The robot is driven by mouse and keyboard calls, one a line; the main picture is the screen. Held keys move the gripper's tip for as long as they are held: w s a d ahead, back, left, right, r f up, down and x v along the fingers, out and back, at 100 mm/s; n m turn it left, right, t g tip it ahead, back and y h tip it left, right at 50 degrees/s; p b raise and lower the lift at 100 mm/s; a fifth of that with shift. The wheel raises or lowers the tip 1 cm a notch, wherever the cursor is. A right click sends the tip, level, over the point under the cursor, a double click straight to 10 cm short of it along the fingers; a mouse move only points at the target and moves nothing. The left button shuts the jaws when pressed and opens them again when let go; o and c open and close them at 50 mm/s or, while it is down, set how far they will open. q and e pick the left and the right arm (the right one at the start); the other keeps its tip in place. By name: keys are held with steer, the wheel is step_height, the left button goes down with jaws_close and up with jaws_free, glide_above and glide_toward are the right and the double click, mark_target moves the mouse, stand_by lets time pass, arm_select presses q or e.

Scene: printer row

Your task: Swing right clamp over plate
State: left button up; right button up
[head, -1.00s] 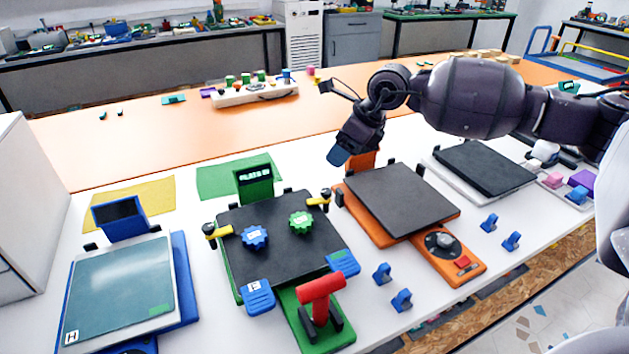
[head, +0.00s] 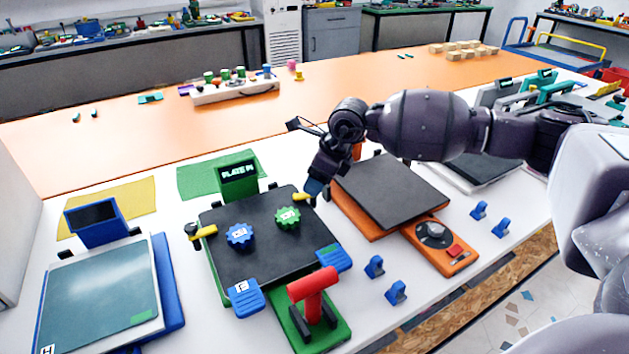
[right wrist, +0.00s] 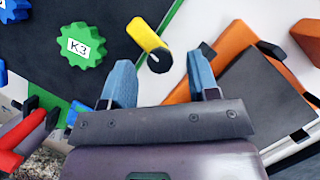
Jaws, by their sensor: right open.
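The right clamp (head: 301,197) is a short yellow lever at the right edge of the black plate (head: 262,262) on the green printer. In the right wrist view the clamp (right wrist: 147,36) slants, its upper end by the plate's edge and its dark round end nearer me. My right gripper (head: 314,190) is at the clamp's right side in the head view. In the right wrist view the gripper (right wrist: 161,78) is open, its blue fingers apart with the clamp ahead of the gap; contact is unclear. A yellow left clamp (head: 205,232) reaches over the plate's left edge.
Blue (head: 240,235) and green (head: 288,217) gears lie on the plate. A red-handled tool (head: 312,292) stands at the printer's front. An orange printer (head: 388,190) is close on the right, a blue one (head: 170,285) on the left. Small blue clips (head: 374,267) stand on the table.

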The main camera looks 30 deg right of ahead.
steer(key=shift+w+f, duration=0.1)
steer(key=shift+f, duration=0.15)
arm_select(q)
steer(key=shift+s+a+f, duration=0.1)
steer(key=shift+s+f, duration=0.05)
steer(key=shift+s, duration=0.1)
arm_select(e)
steer(key=shift+c, duration=0.2)
steer(key=c, duration=0.9)
steer(key=shift+n+g+y+b, duration=0.35)
steer(key=shift+n+g+y, duration=0.05)
steer(key=shift+n, duration=0.9)
arm_select(q)
steer(key=shift+s+f, duration=0.15)
steer(key=shift+f, duration=0.25)
arm_select(e)
steer(key=o, duration=0.9)
steer(key=shift+w, duration=0.1)
arm_select(q)
steer(key=shift+a, duration=0.1)
arm_select(e)
steer(key=shift+o, duration=0.2)
